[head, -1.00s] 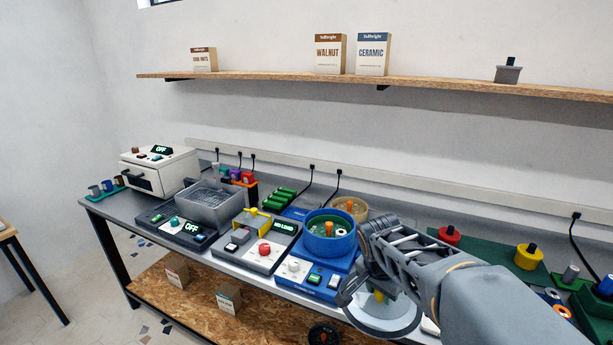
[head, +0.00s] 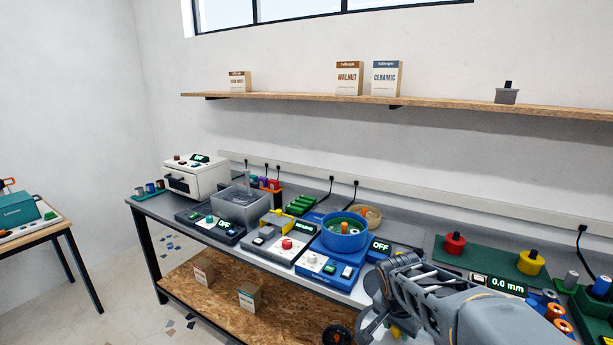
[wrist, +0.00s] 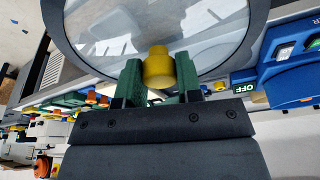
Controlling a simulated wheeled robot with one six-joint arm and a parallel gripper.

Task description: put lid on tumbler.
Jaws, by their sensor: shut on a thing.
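The lid (wrist: 100,28) is a clear disc with a dark grey rim and a yellow knob (wrist: 158,66). In the wrist view my gripper (wrist: 158,78) is shut on the knob, with one green finger pad on each side. In the head view the lid (head: 370,326) shows only partly, low in the picture and tilted, behind my wrist. The tumbler (head: 345,242) is an open blue drum on a blue machine on the bench. Something orange stands inside it. The lid is apart from the tumbler, to its lower right in the head view.
An OFF display (head: 380,246) stands just right of the tumbler. A tan bowl (head: 367,216) is behind it. A grey-and-white device (head: 279,244) is to its left. A green mat (head: 487,257) with red and yellow knobbed pieces lies to the right. A shelf (head: 440,104) runs above.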

